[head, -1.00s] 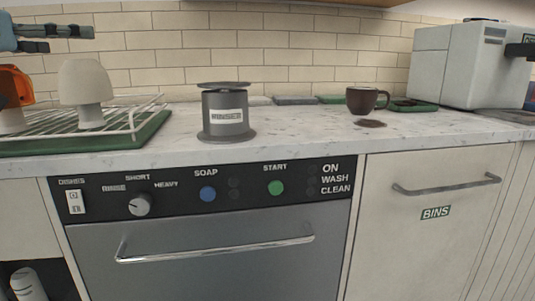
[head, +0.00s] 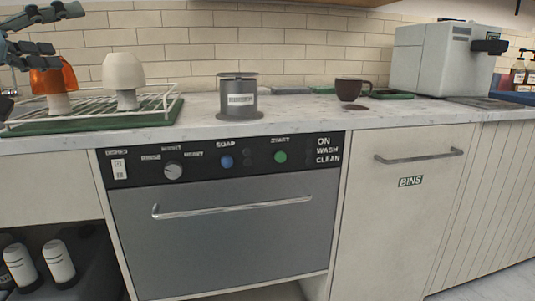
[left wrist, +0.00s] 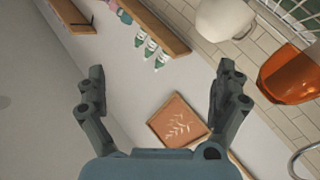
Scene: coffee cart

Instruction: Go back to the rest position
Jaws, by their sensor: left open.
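My left gripper (head: 50,30) is at the upper left of the head view, above the drying rack. In the left wrist view its two fingers (left wrist: 163,98) are spread wide with nothing between them. An orange cup (head: 54,78) and a white cup (head: 123,73) sit upside down on the rack; the left wrist view also shows the orange cup (left wrist: 290,75) and the white cup (left wrist: 224,18), apart from the fingers. My right gripper is in neither view.
A wire rack on a green tray (head: 95,125) stands on the counter's left. A grey rinser (head: 238,95), a dark brown mug (head: 348,89) beside a brown spill (head: 356,107), and a grey machine (head: 430,60) stand along the counter. The dishwasher (head: 225,230) is shut below.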

